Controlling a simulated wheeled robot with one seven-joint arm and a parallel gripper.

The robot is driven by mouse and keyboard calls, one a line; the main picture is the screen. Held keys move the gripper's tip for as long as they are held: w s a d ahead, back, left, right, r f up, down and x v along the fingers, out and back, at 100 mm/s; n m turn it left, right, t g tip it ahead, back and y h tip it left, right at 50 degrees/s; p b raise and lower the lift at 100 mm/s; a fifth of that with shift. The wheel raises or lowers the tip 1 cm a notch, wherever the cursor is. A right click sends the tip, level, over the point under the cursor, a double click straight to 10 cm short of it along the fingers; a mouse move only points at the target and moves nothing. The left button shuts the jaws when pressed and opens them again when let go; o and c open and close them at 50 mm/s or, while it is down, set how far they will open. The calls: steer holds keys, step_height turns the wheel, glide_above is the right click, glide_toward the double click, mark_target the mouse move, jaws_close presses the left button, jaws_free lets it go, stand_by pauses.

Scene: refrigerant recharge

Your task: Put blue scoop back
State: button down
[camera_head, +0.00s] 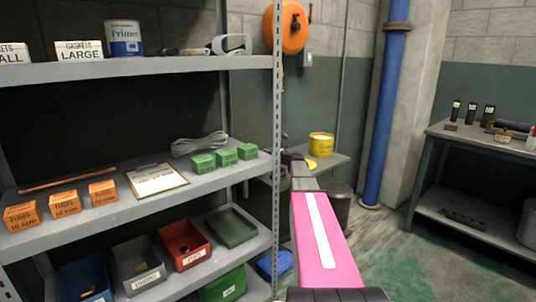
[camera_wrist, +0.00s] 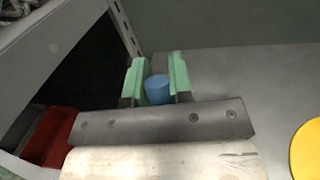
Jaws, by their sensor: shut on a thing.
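My gripper (camera_wrist: 157,85), with green finger pads, is shut on a blue rounded piece (camera_wrist: 158,92), which I take to be the blue scoop. Only a short part of it shows between the fingers; the rest is hidden. In the wrist view the gripper is over or near a grey surface (camera_wrist: 235,75). In the head view my pink arm reaches toward a small grey side table (camera_head: 330,161), and the scoop cannot be made out there. A yellow tub (camera_head: 321,145) stands on that table, with a yellow disc (camera_head: 312,164), perhaps its lid, near my wrist.
A metal shelf unit (camera_head: 276,120) stands close on the left, holding green boxes (camera_head: 203,164), a clipboard (camera_head: 157,179) and a red bin (camera_head: 183,246). A blue pipe (camera_head: 385,110) rises behind. A workbench (camera_head: 480,143) is at right. Floor between is open.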

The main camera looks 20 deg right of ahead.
steer(key=shift+f, duration=0.15)
steer(key=c, duration=1)
jaws_free()
steer(key=shift+s+d, duration=0.15)
steer(key=shift+s, duration=0.15)
steer(key=v, duration=1.1)
steer(key=shift+s+d, duration=0.1)
steer(key=shift+s, duration=0.05)
